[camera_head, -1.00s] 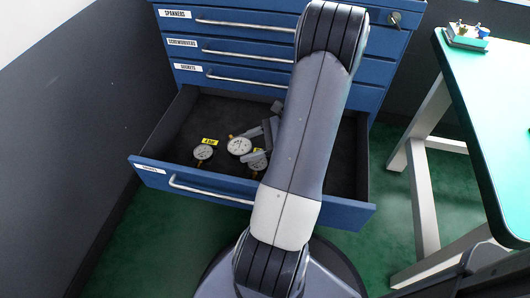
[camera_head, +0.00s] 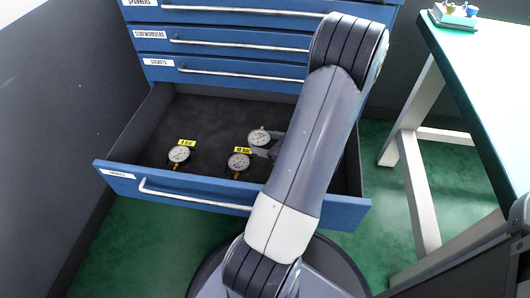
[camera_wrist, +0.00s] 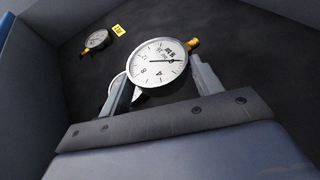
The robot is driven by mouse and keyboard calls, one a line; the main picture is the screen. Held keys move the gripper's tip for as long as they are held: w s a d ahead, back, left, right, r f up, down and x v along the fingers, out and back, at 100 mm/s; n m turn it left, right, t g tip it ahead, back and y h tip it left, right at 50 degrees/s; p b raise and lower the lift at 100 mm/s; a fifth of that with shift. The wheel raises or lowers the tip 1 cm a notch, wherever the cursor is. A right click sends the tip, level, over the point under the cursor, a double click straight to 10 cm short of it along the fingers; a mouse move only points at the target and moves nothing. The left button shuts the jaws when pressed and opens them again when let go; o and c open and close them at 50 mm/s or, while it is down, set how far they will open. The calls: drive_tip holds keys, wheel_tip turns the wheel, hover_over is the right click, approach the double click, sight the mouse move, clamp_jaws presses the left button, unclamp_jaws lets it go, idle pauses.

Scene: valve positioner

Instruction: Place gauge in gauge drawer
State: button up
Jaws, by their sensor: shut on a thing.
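My gripper (camera_head: 266,149) is shut on a round white-faced gauge (camera_head: 258,137) inside the open bottom drawer (camera_head: 220,195). In the wrist view the held gauge (camera_wrist: 158,62) sits between the two fingers, tilted, its brass stem toward the upper right. Two other gauges (camera_head: 179,155) (camera_head: 238,162) lie on the dark drawer floor, each by a yellow label. In the wrist view one (camera_wrist: 97,40) lies at the upper left and another (camera_wrist: 115,86) is mostly hidden behind the held one. I cannot tell whether the held gauge touches the floor.
Yellow labels (camera_head: 187,142) (camera_head: 243,149) mark the drawer floor. Shut blue drawers (camera_head: 225,55) are above. A green-topped table (camera_head: 485,90) stands at the right.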

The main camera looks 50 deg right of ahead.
drive_tip(key=shift+f+b, duration=0.7)
drive_tip(key=shift+f, duration=1.05)
drive_tip(key=shift+f+b, duration=0.65)
drive_tip(key=o, duration=1.2)
drive_tip(key=shift+r, duration=0.2)
